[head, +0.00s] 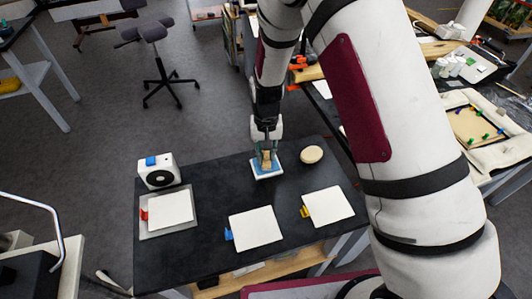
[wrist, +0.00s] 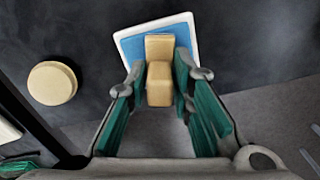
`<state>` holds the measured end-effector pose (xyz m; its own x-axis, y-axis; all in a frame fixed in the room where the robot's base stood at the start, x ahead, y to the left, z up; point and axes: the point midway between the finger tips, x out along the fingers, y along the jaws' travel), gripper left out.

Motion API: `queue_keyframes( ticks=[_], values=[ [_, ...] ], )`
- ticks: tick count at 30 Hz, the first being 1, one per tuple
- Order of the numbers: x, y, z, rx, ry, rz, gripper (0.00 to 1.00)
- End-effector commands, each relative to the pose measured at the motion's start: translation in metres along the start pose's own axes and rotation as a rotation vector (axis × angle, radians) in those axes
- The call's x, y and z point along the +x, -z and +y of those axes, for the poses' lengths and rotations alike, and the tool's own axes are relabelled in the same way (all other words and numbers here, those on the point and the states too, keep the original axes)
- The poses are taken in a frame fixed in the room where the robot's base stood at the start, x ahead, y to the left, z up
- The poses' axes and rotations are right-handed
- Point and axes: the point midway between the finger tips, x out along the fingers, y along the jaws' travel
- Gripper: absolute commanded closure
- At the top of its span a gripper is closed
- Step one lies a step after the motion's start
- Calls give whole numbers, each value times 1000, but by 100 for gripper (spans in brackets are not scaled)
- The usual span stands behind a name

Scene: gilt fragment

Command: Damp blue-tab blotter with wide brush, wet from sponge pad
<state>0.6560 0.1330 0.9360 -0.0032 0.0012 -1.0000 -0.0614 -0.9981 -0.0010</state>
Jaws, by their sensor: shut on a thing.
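My gripper (head: 266,147) is at the far edge of the black table, shut on the wide brush (head: 266,159). In the wrist view the tan brush (wrist: 160,84) stands between the fingers of my gripper (wrist: 161,78). The brush is over the blue sponge pad (wrist: 131,47) in its white tray; the pad also shows in the head view (head: 262,170). The brush's lower end is hidden, so I cannot tell whether it touches the pad. The blue-tab blotter (head: 256,227) lies flat at the table's near middle, its blue tab (head: 228,234) at its left edge.
A red-tab blotter (head: 170,209) lies on a grey plate at left, and a yellow-tab blotter (head: 328,206) at right. A round beige disc (head: 311,154) sits right of the pad. A white box (head: 158,171) with a black dial stands at the left edge. The table's middle is clear.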

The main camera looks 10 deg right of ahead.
Motion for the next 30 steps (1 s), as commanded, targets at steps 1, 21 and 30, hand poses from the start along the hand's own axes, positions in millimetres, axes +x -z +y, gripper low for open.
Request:
queue_keyframes(
  ticks=[1,21,30],
  values=[
    [-5,0,0,0,1,3,100],
    [-55,0,0,0,1,4,100],
    [-68,0,0,0,1,3,100]
  ],
)
